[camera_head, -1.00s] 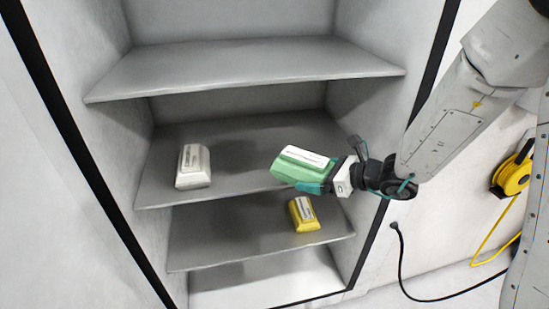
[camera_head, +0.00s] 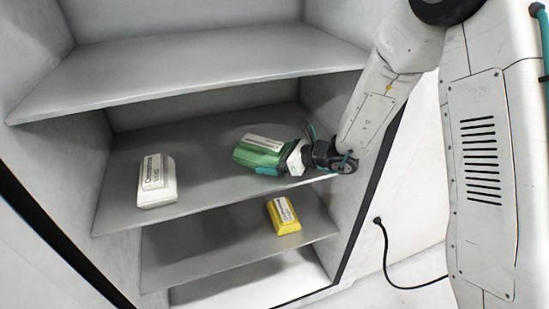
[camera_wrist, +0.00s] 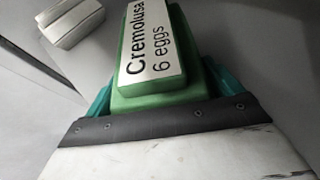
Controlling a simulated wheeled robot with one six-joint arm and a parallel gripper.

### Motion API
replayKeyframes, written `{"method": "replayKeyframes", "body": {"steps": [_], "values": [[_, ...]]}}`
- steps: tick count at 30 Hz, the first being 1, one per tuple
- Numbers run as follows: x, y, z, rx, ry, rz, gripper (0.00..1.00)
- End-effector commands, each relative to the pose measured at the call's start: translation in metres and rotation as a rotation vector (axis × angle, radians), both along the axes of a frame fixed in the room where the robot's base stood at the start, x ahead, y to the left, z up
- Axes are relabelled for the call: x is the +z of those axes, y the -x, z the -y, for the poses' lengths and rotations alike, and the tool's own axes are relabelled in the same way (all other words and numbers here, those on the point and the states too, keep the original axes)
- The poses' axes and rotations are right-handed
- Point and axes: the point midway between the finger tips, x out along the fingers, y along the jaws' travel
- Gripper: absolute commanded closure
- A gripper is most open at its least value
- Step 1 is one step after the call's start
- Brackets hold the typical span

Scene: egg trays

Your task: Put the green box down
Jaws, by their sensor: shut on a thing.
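The green box (camera_head: 258,151) is an egg box with a white label. My gripper (camera_head: 279,160) is shut on its right end, at the middle shelf (camera_head: 215,143), toward that shelf's right side. The wrist view shows the green box (camera_wrist: 160,60) between the teal fingers, its label reading "Cremolusa 6 eggs". I cannot tell whether the box touches the shelf or hangs just above it.
A white egg box (camera_head: 157,182) sits on the middle shelf to the left; it also shows in the wrist view (camera_wrist: 70,22). A yellow box (camera_head: 283,215) sits on the shelf below. The upper shelf (camera_head: 190,68) is empty and overhangs. Free shelf lies between the white and green boxes.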

Motion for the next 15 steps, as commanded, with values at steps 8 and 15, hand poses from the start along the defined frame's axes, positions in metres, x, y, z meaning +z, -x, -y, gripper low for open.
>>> {"method": "replayKeyframes", "body": {"steps": [8,15], "values": [[-0.0072,-0.0006,-0.0015,0.001,0.000,0.003,0.46],[-0.0107,0.0002,-0.0026,0.003,0.001,0.001,0.00]]}}
